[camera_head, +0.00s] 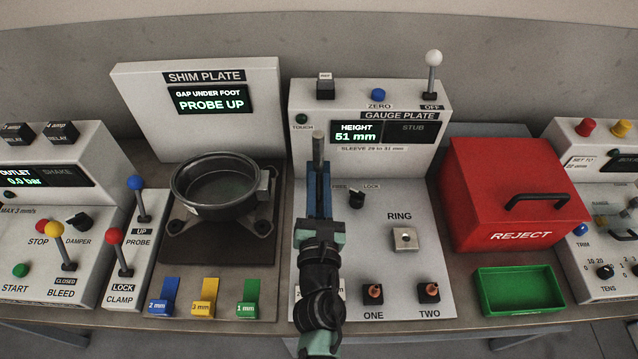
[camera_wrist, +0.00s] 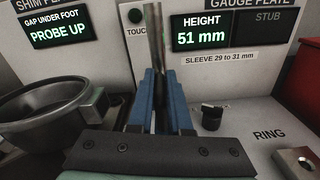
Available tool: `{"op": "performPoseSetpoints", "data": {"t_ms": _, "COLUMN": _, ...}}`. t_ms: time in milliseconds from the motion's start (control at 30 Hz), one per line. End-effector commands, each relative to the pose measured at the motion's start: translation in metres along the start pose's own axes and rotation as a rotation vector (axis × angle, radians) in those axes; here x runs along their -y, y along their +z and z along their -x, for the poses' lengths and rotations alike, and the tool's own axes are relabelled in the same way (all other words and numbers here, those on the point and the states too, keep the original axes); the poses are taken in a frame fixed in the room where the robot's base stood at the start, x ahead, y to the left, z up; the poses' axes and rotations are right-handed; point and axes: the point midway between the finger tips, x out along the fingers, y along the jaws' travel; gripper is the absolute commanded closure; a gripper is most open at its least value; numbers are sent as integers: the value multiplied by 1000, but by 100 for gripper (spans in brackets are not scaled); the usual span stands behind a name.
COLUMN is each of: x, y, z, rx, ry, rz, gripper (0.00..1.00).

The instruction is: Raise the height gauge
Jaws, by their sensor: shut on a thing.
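The height gauge is a grey metal post (camera_head: 318,150) standing in front of the gauge plate panel (camera_head: 370,100). It also shows in the wrist view (camera_wrist: 154,30). My gripper (camera_head: 318,178) has blue fingers closed around the post, with its top sticking up above them. In the wrist view my gripper's fingers (camera_wrist: 158,88) point away toward the panel. The height display (camera_head: 356,132) reads 51 mm, and the label under it says sleeve 29 to 31 mm. The post's lower part is hidden by my fingers and arm.
A free/lock knob (camera_head: 357,198) and a ring (camera_head: 404,238) are right of my arm. The shim plate's round pan (camera_head: 215,187) is close on the left. A red reject box (camera_head: 515,195) and green tray (camera_head: 519,290) stand farther right.

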Motion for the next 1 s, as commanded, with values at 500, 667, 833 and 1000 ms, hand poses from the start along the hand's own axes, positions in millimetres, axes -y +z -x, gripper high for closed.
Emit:
{"op": "performPoseSetpoints", "data": {"t_ms": 500, "x": -18, "y": 73, "z": -1, "rx": 11, "ry": 12, "rz": -2, "gripper": 100}}
{"op": "performPoseSetpoints", "data": {"t_ms": 667, "x": -18, "y": 74, "z": -1, "rx": 13, "ry": 13, "rz": -2, "gripper": 100}}
{"op": "performPoseSetpoints", "data": {"t_ms": 833, "x": -18, "y": 74, "z": -2, "rx": 14, "ry": 13, "rz": -2, "gripper": 100}}
{"op": "performPoseSetpoints", "data": {"t_ms": 1000, "x": -18, "y": 74, "z": -2, "rx": 13, "ry": 11, "rz": -1, "gripper": 62}}
